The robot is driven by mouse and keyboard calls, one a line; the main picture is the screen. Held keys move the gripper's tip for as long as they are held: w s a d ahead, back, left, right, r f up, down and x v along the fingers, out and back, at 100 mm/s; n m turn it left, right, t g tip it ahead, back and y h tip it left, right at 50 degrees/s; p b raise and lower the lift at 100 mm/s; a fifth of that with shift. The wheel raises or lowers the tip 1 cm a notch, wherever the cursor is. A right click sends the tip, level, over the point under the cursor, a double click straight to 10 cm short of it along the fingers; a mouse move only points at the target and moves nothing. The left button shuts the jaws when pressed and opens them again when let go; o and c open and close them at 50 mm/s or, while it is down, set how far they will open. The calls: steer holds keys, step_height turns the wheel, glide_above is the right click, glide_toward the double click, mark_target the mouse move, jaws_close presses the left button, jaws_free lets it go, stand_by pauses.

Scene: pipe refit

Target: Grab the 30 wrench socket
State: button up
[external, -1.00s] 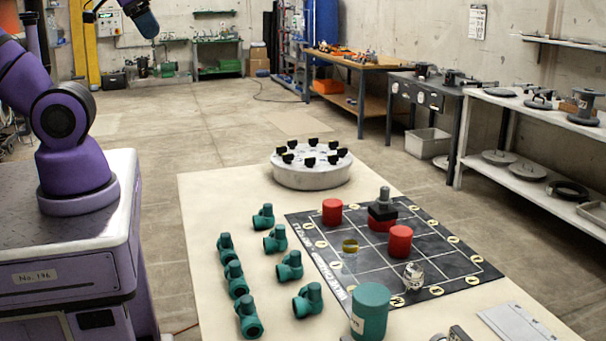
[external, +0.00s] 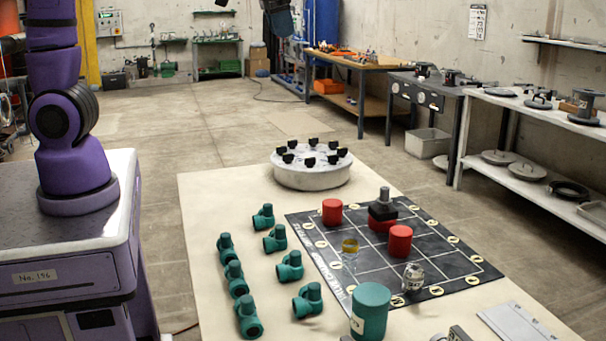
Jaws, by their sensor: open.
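Several small black pieces, which look like sockets, stand in a ring on a round pale stand (external: 312,180) at the far end of the table. One black piece (external: 313,142) is at the back of the ring. Their number marks are too small to read, so I cannot tell which is the 30. My gripper (external: 227,11) shows only as a dark tip at the top edge. It is open, high above and left of the stand, and touches nothing. Most of it is cut off by the frame.
Several green pipe fittings (external: 290,266) stand on the table's left side. A dark grid mat (external: 455,267) bears red cylinders (external: 399,241), a black-and-grey piece and small jars. A green canister (external: 370,312) stands in front. The table is bare between fittings and stand.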

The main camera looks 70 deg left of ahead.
steer(key=w+d+f, duration=0.5)
steer(key=w, duration=0.3)
steer(key=m+g, duration=0.2)
steer(key=g, duration=0.1)
glide_above(416, 267)
steer(key=f, duration=3.1)
steer(key=shift+s+a+f, duration=0.1)
steer(key=shift+a+f, duration=0.25)
step_height(416, 267, down, 6)
steer(key=shift+d+r, duration=0.15)
steer(key=shift+r, duration=0.05)
steer(key=shift+d+f, duration=0.15)
steer(key=shift+f, duration=1.25)
steer(key=shift+d+f, duration=0.1)
steer(key=shift+f, duration=1.3)
steer(key=c, duration=1.1)
steer(key=shift+r, duration=0.15)
